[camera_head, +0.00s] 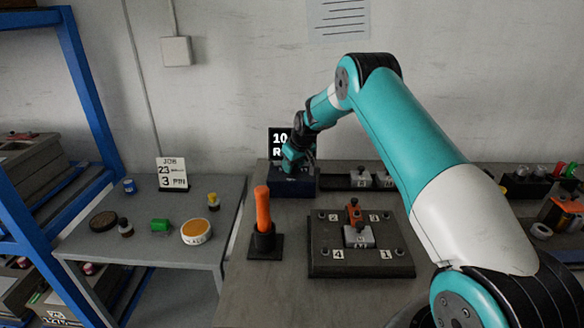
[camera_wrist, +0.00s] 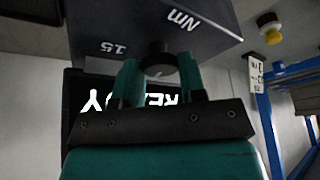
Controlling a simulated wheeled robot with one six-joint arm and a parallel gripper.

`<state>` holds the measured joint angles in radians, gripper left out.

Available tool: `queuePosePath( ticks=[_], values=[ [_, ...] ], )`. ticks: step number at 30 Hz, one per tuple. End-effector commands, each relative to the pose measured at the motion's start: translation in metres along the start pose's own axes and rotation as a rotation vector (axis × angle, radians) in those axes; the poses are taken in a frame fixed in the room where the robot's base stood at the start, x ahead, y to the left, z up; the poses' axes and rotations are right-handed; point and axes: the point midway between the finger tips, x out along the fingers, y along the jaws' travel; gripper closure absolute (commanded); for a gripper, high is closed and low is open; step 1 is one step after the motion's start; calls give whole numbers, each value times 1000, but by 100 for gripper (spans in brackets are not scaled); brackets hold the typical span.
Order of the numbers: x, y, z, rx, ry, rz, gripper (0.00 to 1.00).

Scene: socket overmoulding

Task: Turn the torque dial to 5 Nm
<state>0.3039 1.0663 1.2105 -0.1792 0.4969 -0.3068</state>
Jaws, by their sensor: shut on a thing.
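The torque dial (camera_wrist: 158,52) is a small dark knob on the face of a dark blue box (camera_head: 292,188). In the wrist view the box (camera_wrist: 100,22) appears upside down, with the marks "Nm" and "15" beside the knob. My gripper (camera_head: 297,160) is at the box on the bench's far side. In the wrist view my gripper (camera_wrist: 159,74) is shut on the dial, one teal finger on each side. The dial's pointer setting cannot be read. A display (camera_head: 277,140) behind the box reads "10" and a partly hidden line; the wrist view shows "READY", partly covered by my fingers.
An orange-handled tool (camera_head: 263,208) stands upright in a black holder. A dark numbered plate (camera_head: 320,262) with a grey and orange part is at the bench's middle. A side table (camera_head: 160,250) holds a job card (camera_head: 172,173) and small containers. A blue rack (camera_head: 85,90) stands left.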

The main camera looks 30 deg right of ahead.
Motion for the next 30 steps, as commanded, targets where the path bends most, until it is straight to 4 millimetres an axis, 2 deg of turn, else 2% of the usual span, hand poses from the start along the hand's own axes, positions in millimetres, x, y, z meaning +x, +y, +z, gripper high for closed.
queuePosePath(
  ticks=[18, 30],
  values=[
    [1, 6, -1, -519, 1, -214, 86],
    [-1, 7, -2, -744, 1, -305, 86]
  ],
)
